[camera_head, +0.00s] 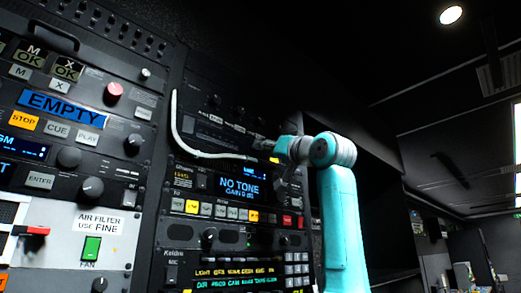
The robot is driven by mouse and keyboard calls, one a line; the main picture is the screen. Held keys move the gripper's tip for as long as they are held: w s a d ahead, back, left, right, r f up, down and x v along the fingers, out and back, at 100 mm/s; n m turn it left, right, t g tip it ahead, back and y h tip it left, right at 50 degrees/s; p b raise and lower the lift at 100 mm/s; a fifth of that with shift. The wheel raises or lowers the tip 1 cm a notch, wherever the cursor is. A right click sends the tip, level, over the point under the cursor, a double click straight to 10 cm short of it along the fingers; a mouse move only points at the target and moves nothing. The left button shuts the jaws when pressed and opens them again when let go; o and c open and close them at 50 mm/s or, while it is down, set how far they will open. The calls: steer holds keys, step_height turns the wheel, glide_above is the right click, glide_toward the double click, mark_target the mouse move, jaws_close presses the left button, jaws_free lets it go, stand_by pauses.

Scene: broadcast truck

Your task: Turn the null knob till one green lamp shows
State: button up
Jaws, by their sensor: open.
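My gripper (260,143) is at the end of my teal arm, small and dark against the middle equipment rack (195,75). It is open, and I see nothing held in it. It is close to the front of a dark panel, just above a display reading NO TONE (239,187). I cannot tell which knob is the null knob, as the small labels are unreadable. Small dark knobs (214,101) sit on the panel up and left of my gripper. I cannot make out a green null lamp; my gripper and wrist hide part of the panel.
A white cable (176,128) curves down and right across the panel towards my gripper. Open room lies right of my arm.

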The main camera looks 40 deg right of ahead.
steer(key=shift+x, duration=1.8)
steer(key=shift+c, duration=0.3)
jaws_close()
